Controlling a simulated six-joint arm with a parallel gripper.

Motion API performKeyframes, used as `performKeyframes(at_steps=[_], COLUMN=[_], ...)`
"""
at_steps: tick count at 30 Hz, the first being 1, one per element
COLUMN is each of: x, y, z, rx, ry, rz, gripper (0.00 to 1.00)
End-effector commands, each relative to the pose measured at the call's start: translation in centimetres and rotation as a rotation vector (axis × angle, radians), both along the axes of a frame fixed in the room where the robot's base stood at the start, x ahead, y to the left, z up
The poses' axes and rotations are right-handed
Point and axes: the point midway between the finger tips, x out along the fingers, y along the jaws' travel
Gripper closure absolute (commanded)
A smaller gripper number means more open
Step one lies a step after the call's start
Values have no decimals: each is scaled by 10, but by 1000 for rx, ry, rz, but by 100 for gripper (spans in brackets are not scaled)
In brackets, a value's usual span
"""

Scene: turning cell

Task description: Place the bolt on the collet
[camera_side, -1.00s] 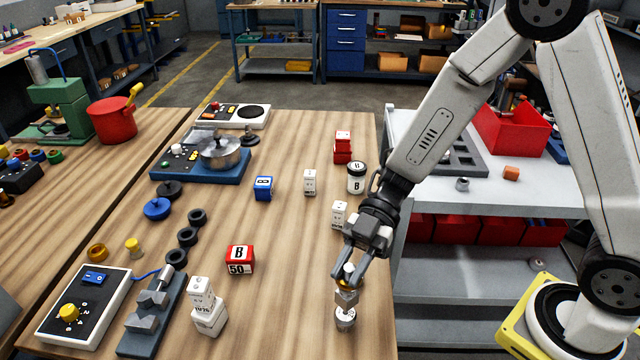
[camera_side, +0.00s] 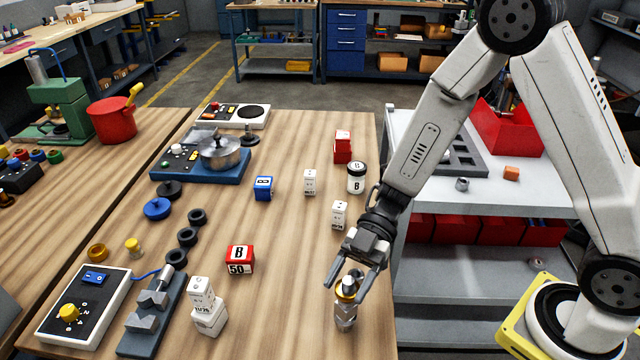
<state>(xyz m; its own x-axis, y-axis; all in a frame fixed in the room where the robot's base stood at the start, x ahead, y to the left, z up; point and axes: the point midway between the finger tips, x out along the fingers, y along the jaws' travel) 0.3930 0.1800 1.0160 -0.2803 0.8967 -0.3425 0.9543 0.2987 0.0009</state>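My gripper (camera_side: 345,291) points down at the front right of the wooden table, with its two fingers spread apart. A small upright stack stands at the fingertips. It has a grey metal top piece (camera_side: 354,276), a gold ring (camera_side: 346,291) below that, and a grey metal faceted body (camera_side: 345,313) at the bottom. The bolt and the collet appear to be parts of this stack, but I cannot tell for sure which part is which. The fingers partly flank the stack's upper end; I see no clear grip on it.
A white block (camera_side: 339,214) and a black-and-white jar (camera_side: 356,178) stand behind my gripper. A red block (camera_side: 240,260) and stacked white blocks (camera_side: 208,312) are to its left. A grey shelf cart (camera_side: 470,275) is at right. The table between the red block and my gripper is clear.

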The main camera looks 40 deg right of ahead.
Motion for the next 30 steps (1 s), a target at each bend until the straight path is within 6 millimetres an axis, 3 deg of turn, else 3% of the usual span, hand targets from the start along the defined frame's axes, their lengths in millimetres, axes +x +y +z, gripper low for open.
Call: performKeyframes(at_steps=[14,23,30], x=[0,9,20], y=[0,-27,-61], z=[4,13,26], rx=[0,0,0], ry=[-1,-2,-3], rz=[0,-5,-4], gripper=[37,37,37])
